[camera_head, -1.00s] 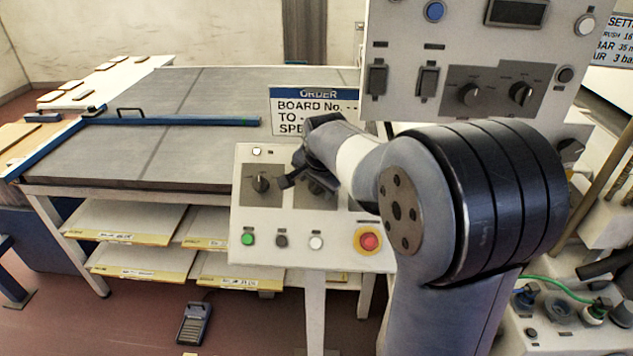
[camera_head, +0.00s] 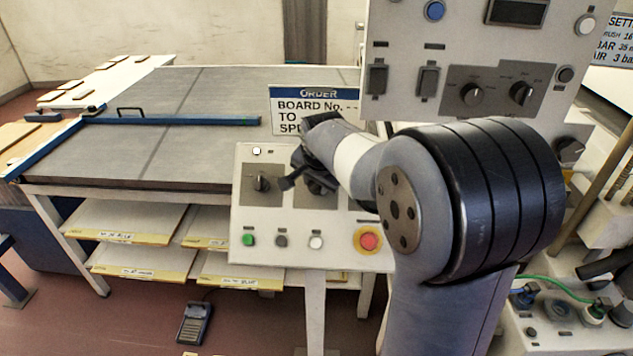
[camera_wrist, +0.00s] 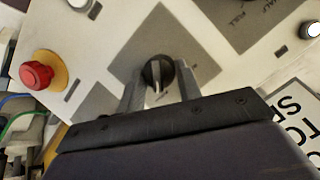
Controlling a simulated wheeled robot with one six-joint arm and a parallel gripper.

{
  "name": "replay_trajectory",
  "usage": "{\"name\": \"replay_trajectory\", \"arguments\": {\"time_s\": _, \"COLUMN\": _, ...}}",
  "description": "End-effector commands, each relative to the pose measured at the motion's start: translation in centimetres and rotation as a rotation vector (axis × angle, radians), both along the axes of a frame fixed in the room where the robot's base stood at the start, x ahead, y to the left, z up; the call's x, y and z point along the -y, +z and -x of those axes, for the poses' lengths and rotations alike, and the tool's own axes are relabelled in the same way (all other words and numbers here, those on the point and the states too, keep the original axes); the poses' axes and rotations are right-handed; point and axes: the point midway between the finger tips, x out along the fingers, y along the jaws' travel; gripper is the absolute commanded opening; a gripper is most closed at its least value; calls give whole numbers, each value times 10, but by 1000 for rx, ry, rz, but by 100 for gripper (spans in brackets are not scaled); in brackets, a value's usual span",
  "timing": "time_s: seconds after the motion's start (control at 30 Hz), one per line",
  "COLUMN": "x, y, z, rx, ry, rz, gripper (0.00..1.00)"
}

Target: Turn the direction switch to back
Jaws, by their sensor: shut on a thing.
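A round black rotary switch (camera_wrist: 157,69) with a light pointer line sits on a grey plate (camera_wrist: 199,62) in the wrist view. My gripper (camera_wrist: 158,88) is shut on this switch, with one finger on each side of it. The pointer runs nearly up and down in that picture. I cannot read any label on its plate. In the head view my gripper (camera_head: 300,183) is at the middle of the small white control panel (camera_head: 270,220) and hides most of the switch.
Another knob (camera_head: 262,183) sits left of my gripper. Green, dark and white buttons (camera_head: 316,242) and a red emergency stop (camera_head: 368,241) line the panel's lower edge. The emergency stop also shows in the wrist view (camera_wrist: 36,75). An order sign (camera_head: 290,98) stands close behind.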

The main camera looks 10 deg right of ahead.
Motion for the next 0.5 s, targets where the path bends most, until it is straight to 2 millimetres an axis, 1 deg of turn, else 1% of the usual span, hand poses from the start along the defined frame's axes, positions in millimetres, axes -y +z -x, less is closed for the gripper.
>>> {"name": "replay_trajectory", "arguments": {"time_s": 0.17, "x": -1, "y": 1, "z": -1, "rx": -26, "ry": 79, "rz": 76, "gripper": 10}}
{"name": "replay_trajectory", "arguments": {"time_s": 0.5, "x": -4, "y": 0, "z": -1, "rx": -93, "ry": 302, "rz": 287, "gripper": 10}}
